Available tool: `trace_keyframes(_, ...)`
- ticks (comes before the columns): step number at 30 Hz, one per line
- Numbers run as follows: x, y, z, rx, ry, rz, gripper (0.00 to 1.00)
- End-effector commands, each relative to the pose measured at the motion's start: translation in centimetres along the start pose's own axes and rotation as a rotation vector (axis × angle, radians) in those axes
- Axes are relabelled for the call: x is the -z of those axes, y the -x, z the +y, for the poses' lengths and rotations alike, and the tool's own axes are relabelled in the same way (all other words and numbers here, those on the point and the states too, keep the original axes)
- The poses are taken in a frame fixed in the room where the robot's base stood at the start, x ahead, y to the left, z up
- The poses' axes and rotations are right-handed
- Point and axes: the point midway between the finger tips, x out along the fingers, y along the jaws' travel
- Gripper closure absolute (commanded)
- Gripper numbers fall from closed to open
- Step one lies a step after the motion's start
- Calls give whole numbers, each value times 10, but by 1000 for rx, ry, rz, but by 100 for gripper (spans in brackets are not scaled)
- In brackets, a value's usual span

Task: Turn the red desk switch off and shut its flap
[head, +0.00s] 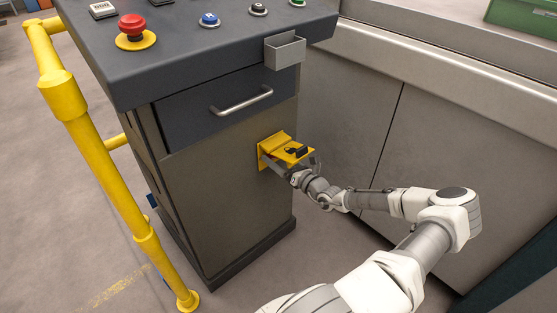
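A yellow plate (264,154) is mounted on the front of the grey control desk (225,190), below the drawer. A yellow flap (290,148) stands out from it, raised and roughly level, with a small black part on it. My gripper (284,168) is at the flap, just under its outer edge. I cannot tell whether its fingers are open or shut, or whether they touch anything. The red desk switch is not visible; the flap and my gripper cover the area beneath.
A red mushroom button (132,25) and several other buttons sit on the desk top. A drawer handle (242,100) and a small grey box (285,51) are above the flap. A yellow rail (110,170) stands at left; grey panels (450,150) at right.

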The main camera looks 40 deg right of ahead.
Motion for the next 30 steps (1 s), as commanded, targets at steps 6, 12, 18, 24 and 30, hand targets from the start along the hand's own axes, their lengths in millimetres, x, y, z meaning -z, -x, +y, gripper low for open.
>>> trace_keyframes(6, 0, 0, 0, 0, 0, 0, 40)
trace_keyframes(12, 0, 0, 0, 0, 0, 0, 73)
trace_keyframes(18, -4, 0, 1, 0, 35, -1, 73)
trace_keyframes(24, -6, 0, 2, 1, 157, 1, 73)
trace_keyframes(30, -4, 0, 1, 1, 301, 1, 73)
